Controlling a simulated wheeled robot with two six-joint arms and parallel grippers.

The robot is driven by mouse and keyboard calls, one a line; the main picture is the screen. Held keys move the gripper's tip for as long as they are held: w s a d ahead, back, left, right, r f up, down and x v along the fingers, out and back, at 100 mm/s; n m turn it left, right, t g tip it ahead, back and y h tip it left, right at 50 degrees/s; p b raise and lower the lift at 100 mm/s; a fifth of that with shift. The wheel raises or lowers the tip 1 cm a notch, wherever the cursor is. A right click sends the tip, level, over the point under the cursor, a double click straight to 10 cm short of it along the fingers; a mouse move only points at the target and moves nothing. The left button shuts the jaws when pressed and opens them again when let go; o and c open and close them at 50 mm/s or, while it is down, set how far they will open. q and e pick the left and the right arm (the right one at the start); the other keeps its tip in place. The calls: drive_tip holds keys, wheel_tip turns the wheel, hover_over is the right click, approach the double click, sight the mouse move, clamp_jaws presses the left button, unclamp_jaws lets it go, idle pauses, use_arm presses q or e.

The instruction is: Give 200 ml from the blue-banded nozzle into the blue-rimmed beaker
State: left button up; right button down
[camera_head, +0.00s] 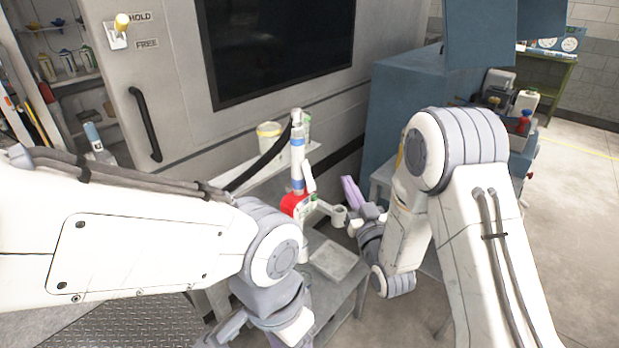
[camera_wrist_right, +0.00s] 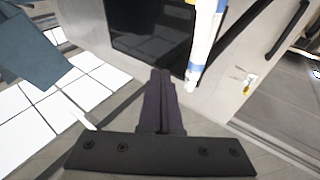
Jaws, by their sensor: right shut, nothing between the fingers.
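A white nozzle with blue bands (camera_head: 297,165) stands upright near the middle of the head view, above a red part (camera_head: 293,204). A white body with blue bands also shows in the right wrist view (camera_wrist_right: 206,45), to the right of the fingers. My right gripper (camera_head: 350,190) is shut and empty, just right of the nozzle and apart from it; its closed fingers show in the wrist view (camera_wrist_right: 161,100). My left gripper (camera_head: 225,328) is low at the bottom of the head view, partly hidden by its own wrist. I cannot make out a blue-rimmed beaker.
A yellow-rimmed container (camera_head: 269,136) stands on a pale shelf behind the nozzle. A small grey cup-shaped part (camera_head: 339,216) is below my right fingers. A grey stand (camera_head: 335,262) is beneath. A HOLD/FREE lever (camera_head: 120,30) is on the cabinet. Floor is clear at right.

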sight(308, 176)
drive_tip(key=w+a+f+b, duration=0.1)
drive_tip(key=w+a+f, duration=0.2)
drive_tip(key=w+a, duration=0.2)
drive_tip(key=shift+a+b, duration=0.35)
drive_tip(key=shift+a, duration=0.55)
idle(1.6)
drive_tip(key=shift+w+a+b, duration=0.2)
drive_tip(key=shift+a+b, duration=0.1)
drive_tip(key=shift+b, duration=0.15)
drive_tip(key=shift+w+a+f+b, duration=0.25)
drive_tip(key=shift+w+a+b, duration=0.05)
drive_tip(key=shift+a+b, duration=0.15)
idle(0.8)
drive_tip(key=shift+d, duration=0.1)
